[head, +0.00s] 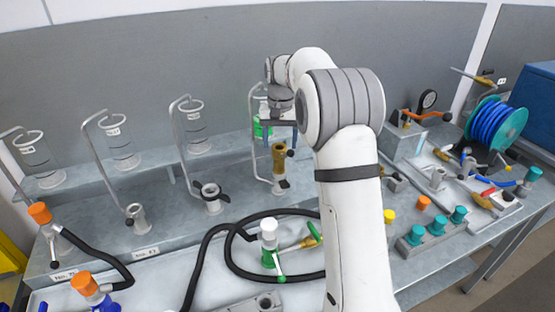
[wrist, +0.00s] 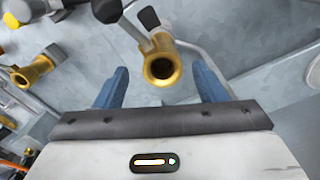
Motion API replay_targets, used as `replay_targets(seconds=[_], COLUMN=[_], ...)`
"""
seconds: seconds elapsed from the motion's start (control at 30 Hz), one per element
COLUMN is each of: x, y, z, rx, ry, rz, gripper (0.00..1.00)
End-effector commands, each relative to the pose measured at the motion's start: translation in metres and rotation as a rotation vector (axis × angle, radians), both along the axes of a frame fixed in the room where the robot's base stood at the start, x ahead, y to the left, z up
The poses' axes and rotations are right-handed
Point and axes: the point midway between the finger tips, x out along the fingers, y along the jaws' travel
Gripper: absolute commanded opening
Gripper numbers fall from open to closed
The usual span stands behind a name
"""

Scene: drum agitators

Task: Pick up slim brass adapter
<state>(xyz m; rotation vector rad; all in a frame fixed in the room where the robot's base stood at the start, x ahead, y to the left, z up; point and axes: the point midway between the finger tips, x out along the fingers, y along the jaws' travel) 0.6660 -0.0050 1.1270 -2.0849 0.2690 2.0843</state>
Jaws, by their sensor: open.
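A brass, tube-like piece (head: 279,158) stands upright below my gripper in the head view, at a station with a bent grey rod. It looks like the slim brass adapter. In the wrist view its round open end (wrist: 162,68) faces the camera, with a dark knob beside it. My gripper (wrist: 160,85) is open. Its two blue fingers lie left and right of the brass piece, with visible gaps on both sides. In the head view my gripper (head: 281,130) is above the brass piece. I cannot tell how deep the fingers reach.
A second brass fitting (wrist: 36,70) is at the left in the wrist view. Rods holding clear cylinders (head: 196,125) stand to the left. A black hose (head: 232,255) and a white-and-green valve (head: 270,245) lie in front. A blue hose reel (head: 497,124) is at the right.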

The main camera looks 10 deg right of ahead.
Motion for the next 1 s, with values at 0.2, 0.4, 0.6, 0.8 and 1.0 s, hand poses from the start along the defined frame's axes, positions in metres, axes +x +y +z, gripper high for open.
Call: replay_targets(seconds=[0.2,0.4,0.6,0.8,1.0], x=[0.001,0.003,0.003,0.004,0.004], y=[0.001,0.002,0.003,0.003,0.003], z=[-0.024,-0.051,-0.073,-0.075,-0.075], rx=[0.0,0.0,0.0,0.0,0.0], ry=[0.004,0.006,0.003,0.0,0.001], rz=[0.0,0.001,0.001,0.002,0.002], gripper=[0.64,0.64,0.64,0.64,0.51])
